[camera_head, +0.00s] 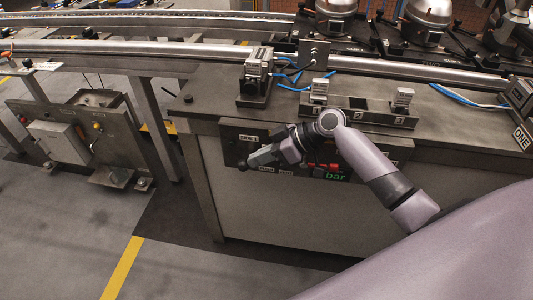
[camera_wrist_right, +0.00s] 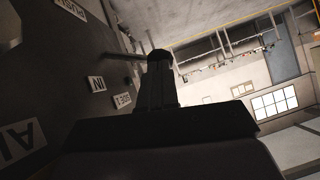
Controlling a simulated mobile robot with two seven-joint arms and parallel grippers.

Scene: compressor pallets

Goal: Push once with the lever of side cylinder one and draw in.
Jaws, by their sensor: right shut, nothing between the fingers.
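The dark control panel (camera_head: 232,140) is on the front of the workbench. My right gripper (camera_head: 250,163) is at the panel's left end, pointing left, with its fingers closed and empty. In the right wrist view the closed fingers (camera_wrist_right: 160,62) point up the picture. A thin dark lever rod (camera_wrist_right: 124,56) reaches from the panel toward the fingertips. Whether they touch it, I cannot tell. Labels reading "SIDE 1" (camera_wrist_right: 122,100) and "IN" (camera_wrist_right: 97,83) sit on the panel beside the gripper. The lever is mostly hidden by my gripper in the head view. My left gripper is not in view.
A green "bar" display (camera_head: 337,177) and red parts (camera_head: 320,167) are on the panel right of my gripper. The workbench top (camera_head: 205,108) carries a grey device (camera_head: 256,78) with blue hoses. A low metal unit (camera_head: 85,140) stands at left. The floor between is clear.

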